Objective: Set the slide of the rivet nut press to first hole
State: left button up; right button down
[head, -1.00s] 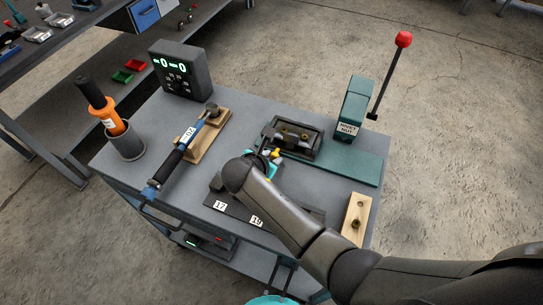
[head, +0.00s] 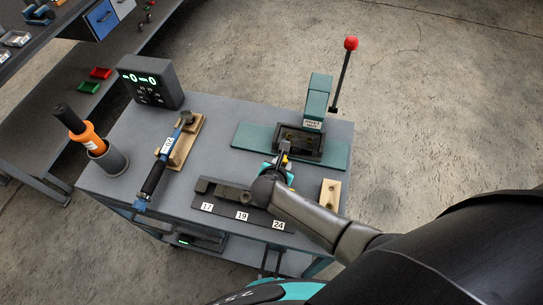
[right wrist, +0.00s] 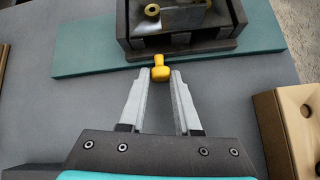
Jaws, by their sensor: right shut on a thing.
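The rivet nut press (head: 317,98) is a teal column with a red-knobbed lever, standing behind a long teal base plate (head: 251,136). Its slide is a dark, open-topped block (head: 299,142) on that plate, in front of and slightly left of the column. In the right wrist view the slide (right wrist: 232,18) has a brass-coloured ring inside and a yellow knob (right wrist: 160,68) on its near side. I cannot make out the holes. My left gripper is not in view.
A dark rack labelled 17, 19 and 24 (head: 225,208) lies in front of the press. A wooden block (head: 330,194) is at right.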

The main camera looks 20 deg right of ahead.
jog(key=c, duration=0.6)
grip_release()
jog(key=p+v, duration=0.3)
jog(key=v, duration=1.2)
jog(key=shift+r, duration=0.15)
